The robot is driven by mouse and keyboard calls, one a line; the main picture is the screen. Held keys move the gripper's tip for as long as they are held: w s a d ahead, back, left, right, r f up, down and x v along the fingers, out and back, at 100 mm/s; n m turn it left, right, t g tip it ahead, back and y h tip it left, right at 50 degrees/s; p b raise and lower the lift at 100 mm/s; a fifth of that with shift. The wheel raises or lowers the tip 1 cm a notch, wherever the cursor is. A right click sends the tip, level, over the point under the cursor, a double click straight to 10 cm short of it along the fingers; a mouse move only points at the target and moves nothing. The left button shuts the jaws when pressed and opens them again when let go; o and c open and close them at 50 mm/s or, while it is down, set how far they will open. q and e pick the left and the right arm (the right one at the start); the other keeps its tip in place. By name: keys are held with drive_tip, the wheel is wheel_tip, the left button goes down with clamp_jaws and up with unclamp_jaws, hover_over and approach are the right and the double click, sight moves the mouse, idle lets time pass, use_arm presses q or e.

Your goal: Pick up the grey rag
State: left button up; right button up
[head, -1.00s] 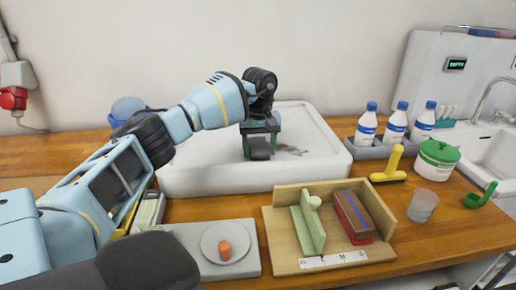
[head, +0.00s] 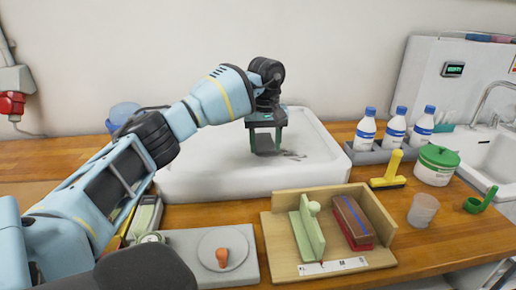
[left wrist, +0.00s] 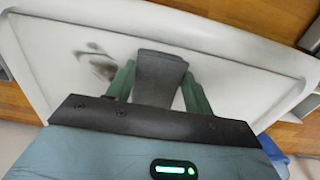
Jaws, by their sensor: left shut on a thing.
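The grey rag (head: 265,143) is a dark grey piece of cloth hanging between the green fingers of my left gripper (head: 266,139), over the white tray (head: 215,186). In the left wrist view the rag (left wrist: 158,75) sits between the two fingertips of the left gripper (left wrist: 156,83), which is shut on it. Whether its lower edge touches the tray floor I cannot tell. A dark grey smear (head: 291,154) lies on the tray floor just right of the rag. My right gripper is not in view.
A wooden holder (head: 283,250) with a green piece and a red-brown block stands in front of the tray. Right are bottles (head: 366,128), a yellow-handled brush (head: 389,173), a green-lidded tub (head: 437,163) and a clear cup (head: 422,210). A grey board with a round plate (head: 238,254) is front left.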

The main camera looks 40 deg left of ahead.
use_arm(q)
drive_tip(key=w+d+r+b, duration=0.1)
drive_tip(key=w+d, duration=0.3)
drive_tip(key=d, duration=0.9)
drive_tip(key=shift+r, duration=0.1)
